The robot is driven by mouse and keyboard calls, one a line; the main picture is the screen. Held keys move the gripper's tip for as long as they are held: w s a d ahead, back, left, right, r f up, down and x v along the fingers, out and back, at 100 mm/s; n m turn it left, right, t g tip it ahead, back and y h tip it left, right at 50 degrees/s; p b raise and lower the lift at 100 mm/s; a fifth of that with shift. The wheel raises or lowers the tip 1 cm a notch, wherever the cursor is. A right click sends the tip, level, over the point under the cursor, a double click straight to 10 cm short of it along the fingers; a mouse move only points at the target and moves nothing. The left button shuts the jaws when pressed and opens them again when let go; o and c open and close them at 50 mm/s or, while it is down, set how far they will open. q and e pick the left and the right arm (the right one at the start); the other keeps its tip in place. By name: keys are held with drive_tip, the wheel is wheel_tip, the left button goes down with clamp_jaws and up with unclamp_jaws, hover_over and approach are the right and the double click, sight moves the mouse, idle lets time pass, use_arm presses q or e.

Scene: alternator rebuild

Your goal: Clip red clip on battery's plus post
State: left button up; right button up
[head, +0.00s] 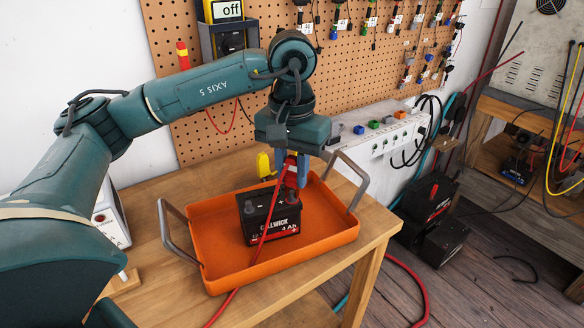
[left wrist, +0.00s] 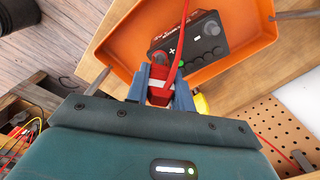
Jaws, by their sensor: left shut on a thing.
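A black battery (head: 270,218) stands upright in an orange tray (head: 325,235) on the wooden table. In the left wrist view the battery (left wrist: 190,38) shows a plus mark beside the near post (left wrist: 160,57) and a minus mark toward the far post. My left gripper (head: 290,178) points down above the battery's right end. Its blue fingers are shut on the red clip (left wrist: 160,84), whose red cable runs across the battery and over the tray's front edge. The clip is close to the plus post; I cannot tell whether they touch. My right gripper is not in view.
The tray has raised metal handles (head: 175,232) at both ends. A yellow object (head: 263,164) is behind the tray. A white power strip (head: 385,138) and a pegboard (head: 375,55) are at the back. Dark batteries (head: 430,200) sit on the right.

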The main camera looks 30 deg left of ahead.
use_arm(q)
drive_tip(key=shift+f, duration=0.25)
drive_tip(key=o, duration=0.8)
drive_tip(key=shift+r, duration=0.15)
wheel_tip(320, 180, up, 8)
drive_tip(key=p, duration=0.5)
drive_tip(key=shift+r+p, duration=0.25)
drive_tip(key=shift+p, duration=0.15)
drive_tip(key=shift+f, duration=0.1)
